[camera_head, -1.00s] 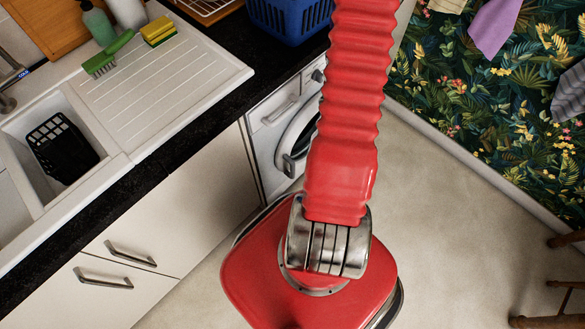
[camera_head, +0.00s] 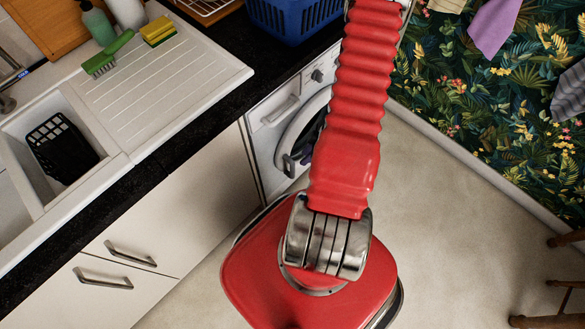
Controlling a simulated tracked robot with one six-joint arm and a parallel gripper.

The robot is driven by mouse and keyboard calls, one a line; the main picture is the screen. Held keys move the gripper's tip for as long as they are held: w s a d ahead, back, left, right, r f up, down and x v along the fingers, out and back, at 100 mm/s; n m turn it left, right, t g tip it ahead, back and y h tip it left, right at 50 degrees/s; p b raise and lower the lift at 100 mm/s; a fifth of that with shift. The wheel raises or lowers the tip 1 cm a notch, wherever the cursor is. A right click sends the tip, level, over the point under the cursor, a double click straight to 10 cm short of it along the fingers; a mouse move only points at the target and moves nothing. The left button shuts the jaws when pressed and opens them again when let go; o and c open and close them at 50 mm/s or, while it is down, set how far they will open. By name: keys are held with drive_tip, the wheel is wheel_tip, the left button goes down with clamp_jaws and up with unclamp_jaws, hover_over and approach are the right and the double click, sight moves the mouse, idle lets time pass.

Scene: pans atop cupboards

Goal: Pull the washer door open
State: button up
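The washer (camera_head: 268,118) is white and stands under the dark worktop, just right of the cupboards. Its round door (camera_head: 291,137) has a pale rim and dark glass, with a handle (camera_head: 288,166) on its lower left side. My red ribbed arm hides the right part of the door. I cannot tell whether the door is fully shut or slightly ajar. My arm rises from my red base past the washer to the top edge. My gripper is not in view, so its place relative to the handle is hidden.
A sink (camera_head: 30,160) with a ribbed drainer (camera_head: 160,85) is at the left. A blue basket (camera_head: 290,20) stands on the worktop (camera_head: 232,85) above the washer. Clear floor (camera_head: 450,215) lies to the right, with dark wooden legs (camera_head: 560,295) at the lower right edge.

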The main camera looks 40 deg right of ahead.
sight(293, 169)
drive_tip(key=shift+x, duration=6.8)
drive_tip(key=shift+s+d, duration=0.1)
drive_tip(key=shift+c, duration=0.4)
clamp_jaws()
